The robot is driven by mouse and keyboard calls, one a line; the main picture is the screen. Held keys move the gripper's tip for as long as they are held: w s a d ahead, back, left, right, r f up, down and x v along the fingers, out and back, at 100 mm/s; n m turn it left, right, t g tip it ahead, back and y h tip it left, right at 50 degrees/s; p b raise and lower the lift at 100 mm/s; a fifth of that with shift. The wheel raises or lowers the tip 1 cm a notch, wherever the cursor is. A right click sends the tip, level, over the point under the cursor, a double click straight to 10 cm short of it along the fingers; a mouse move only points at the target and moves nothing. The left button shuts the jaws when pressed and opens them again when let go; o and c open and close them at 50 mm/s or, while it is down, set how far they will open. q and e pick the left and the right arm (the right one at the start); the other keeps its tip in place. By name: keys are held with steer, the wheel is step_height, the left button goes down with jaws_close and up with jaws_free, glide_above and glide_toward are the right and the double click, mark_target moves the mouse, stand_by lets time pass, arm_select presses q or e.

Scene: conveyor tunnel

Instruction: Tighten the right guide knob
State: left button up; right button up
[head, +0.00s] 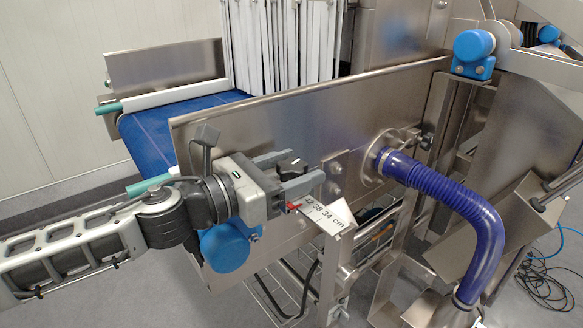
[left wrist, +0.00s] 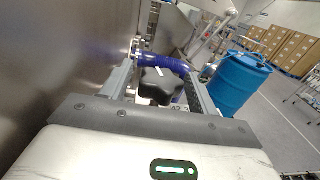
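A black knob (head: 291,164) with a pale pointer line stands on the near side of the steel side wall, above a scale plate (head: 325,215) marked "42 38 34 cm" with a red pointer (head: 293,207). My left gripper (head: 297,169) is at this knob, with one finger above it and one below. In the left wrist view the black knob (left wrist: 160,84) lies between the fingers (left wrist: 160,80). The fingers are spread, and I see no clear grip on the knob. A second dark knob (head: 427,140) sits farther right, behind the hose's flange. My right gripper is not in view.
A thick blue hose (head: 445,190) curves down right of the knob. The steel side wall (head: 255,120) runs behind the gripper, beside the blue belt (head: 165,130) and white strip curtain (head: 280,45). A blue barrel (left wrist: 238,85) stands at right in the wrist view.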

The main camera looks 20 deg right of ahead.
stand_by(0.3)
arm_select(q)
steer(key=b+v, duration=0.3)
steer(key=v, duration=1.3)
